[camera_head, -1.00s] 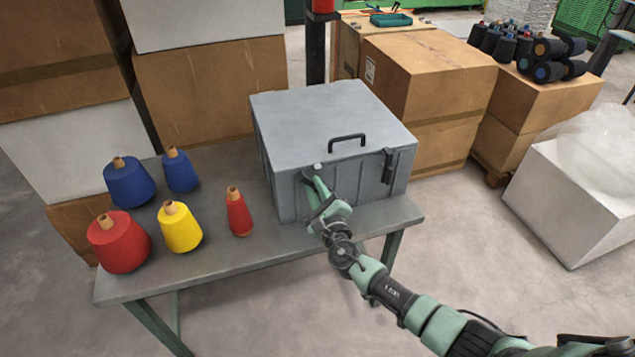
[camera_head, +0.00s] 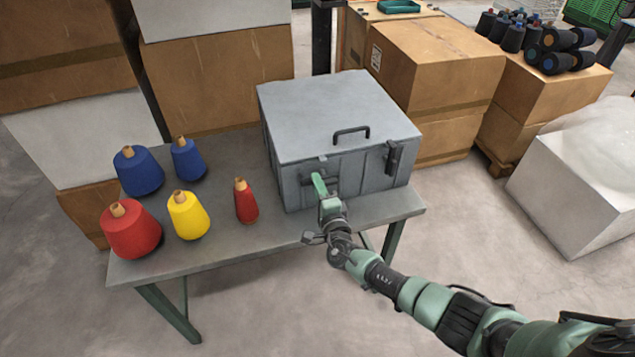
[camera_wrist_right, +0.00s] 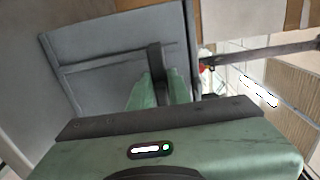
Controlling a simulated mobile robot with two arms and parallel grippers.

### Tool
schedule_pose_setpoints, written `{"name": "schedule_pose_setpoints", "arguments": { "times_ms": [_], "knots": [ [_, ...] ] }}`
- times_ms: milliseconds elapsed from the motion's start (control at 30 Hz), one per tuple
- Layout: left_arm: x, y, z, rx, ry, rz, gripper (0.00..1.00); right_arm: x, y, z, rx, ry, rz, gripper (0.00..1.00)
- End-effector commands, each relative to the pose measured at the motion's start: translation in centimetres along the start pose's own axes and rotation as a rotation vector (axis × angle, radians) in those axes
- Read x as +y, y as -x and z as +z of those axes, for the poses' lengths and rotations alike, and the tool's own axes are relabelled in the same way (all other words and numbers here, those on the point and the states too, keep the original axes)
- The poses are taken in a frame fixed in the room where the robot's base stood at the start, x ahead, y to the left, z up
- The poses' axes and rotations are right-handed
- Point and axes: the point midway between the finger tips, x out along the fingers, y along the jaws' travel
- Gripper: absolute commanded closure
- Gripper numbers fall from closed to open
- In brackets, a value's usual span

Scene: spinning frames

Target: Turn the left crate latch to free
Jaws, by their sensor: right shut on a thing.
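The grey crate (camera_head: 345,110) stands closed on the table, with a dark handle (camera_head: 351,133) on its lid. Its left latch (camera_head: 308,179) is partly hidden by my gripper; the part that shows looks like a dark bar lying roughly sideways across the front. The right latch (camera_head: 393,157) is a dark upright bar. My right gripper (camera_head: 319,183) is at the left latch. In the right wrist view the dark latch bar (camera_wrist_right: 156,62) sits between the green fingers (camera_wrist_right: 158,92), which are shut on it. My left gripper is out of view.
On the table (camera_head: 225,240), left of the crate, stand a small red cone (camera_head: 245,203), a yellow cone (camera_head: 187,217), a large red cone (camera_head: 131,232) and two blue cones (camera_head: 139,173). Cardboard boxes (camera_head: 430,75) stand close behind and to the right. Open floor lies in front.

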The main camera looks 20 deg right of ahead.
Motion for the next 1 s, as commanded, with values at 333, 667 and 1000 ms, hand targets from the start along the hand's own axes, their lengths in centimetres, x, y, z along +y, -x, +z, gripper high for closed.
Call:
{"name": "schedule_pose_setpoints", "arguments": {
  "times_ms": [333, 667, 1000],
  "knots": [
    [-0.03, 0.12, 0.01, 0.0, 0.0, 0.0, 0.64, 0.35, 0.11, 0.03, -0.001, 0.037, 0.005, 1.0],
    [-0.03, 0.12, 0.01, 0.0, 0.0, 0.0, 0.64, 0.37, 0.12, 0.01, -0.001, 0.038, 0.005, 0.65],
    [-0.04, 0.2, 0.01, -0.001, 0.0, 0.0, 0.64, 0.22, 0.28, -0.02, 0.0, 0.035, 0.003, 0.65]
  ]
}}
